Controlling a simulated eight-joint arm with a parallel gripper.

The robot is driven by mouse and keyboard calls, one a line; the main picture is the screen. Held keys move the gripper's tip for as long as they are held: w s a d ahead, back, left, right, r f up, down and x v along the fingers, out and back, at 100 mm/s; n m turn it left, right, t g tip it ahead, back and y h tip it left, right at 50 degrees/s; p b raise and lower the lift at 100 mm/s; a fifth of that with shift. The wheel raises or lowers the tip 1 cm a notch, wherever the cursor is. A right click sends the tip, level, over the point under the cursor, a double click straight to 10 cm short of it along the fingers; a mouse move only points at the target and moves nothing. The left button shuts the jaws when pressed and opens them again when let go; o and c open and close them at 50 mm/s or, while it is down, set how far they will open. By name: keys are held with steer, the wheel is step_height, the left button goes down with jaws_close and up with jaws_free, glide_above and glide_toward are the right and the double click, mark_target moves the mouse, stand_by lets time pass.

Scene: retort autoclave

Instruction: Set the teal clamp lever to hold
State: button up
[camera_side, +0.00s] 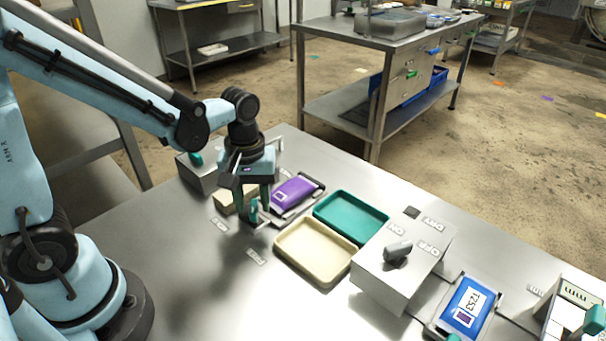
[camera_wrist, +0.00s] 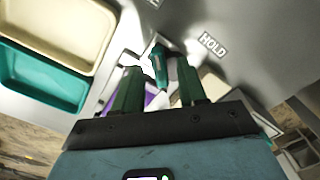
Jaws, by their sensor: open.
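The teal clamp lever (camera_side: 253,211) stands at the near end of the bench fixture that holds a purple pouch (camera_side: 294,190). In the wrist view the teal lever (camera_wrist: 160,66) shows between my two fingers, with a visible gap on either side. My gripper (camera_side: 254,204) is open and pointed down around the lever; its fingers also show in the wrist view (camera_wrist: 158,76). A HOLD label (camera_wrist: 213,44) lies on the bench to the right of the lever in the wrist view. A second label (camera_wrist: 155,3) at the top edge is cut off.
A cream tray (camera_side: 279,270) and a teal tray (camera_side: 377,234) lie right of the fixture. Beyond them are a switch box (camera_side: 375,290) with a grey handle and a blue pouch (camera_side: 466,305). A beige block (camera_side: 223,201) sits left of my gripper. The front bench is clear.

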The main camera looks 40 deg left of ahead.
steer(key=shift+f, duration=0.2)
jaws_close()
